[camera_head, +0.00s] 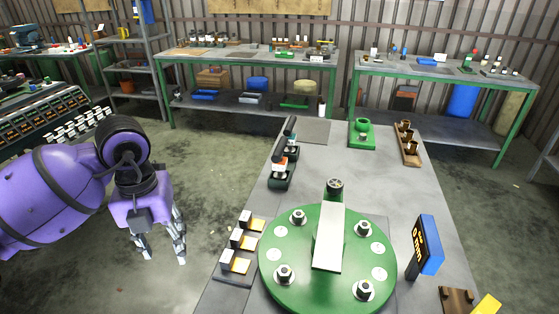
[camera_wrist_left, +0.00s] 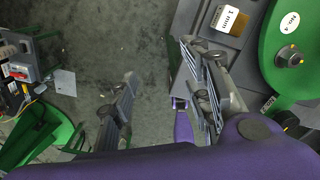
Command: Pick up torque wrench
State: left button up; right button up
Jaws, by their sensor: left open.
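My left gripper (camera_head: 163,252) hangs open and empty over the floor, left of the grey workbench (camera_head: 315,160). In the left wrist view its fingers (camera_wrist_left: 160,95) are spread apart with only floor between them. A tool with a black handle and an orange-red part (camera_head: 280,162) sits in a dark green holder on the bench's left side; it looks like the torque wrench, but I cannot be sure at this size. The gripper is well apart from it, lower left in the head view. The right gripper is not in view.
A round green plate (camera_head: 275,240) with bolts fills the bench front, also at right in the wrist view (camera_wrist_left: 275,85). A shim tray (camera_head: 237,247) lies left of it. A blue display (camera_head: 430,244) stands right. A green part (camera_head: 361,134) is at the back.

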aim_at(280, 163)
jog(key=i+z, duration=0.1)
jog(key=z, duration=0.35)
jog(key=i+j+z, duration=0.1)
jog(key=z, duration=0.4)
jog(key=i+j+z, duration=0.1)
jog(key=z, duration=0.35)
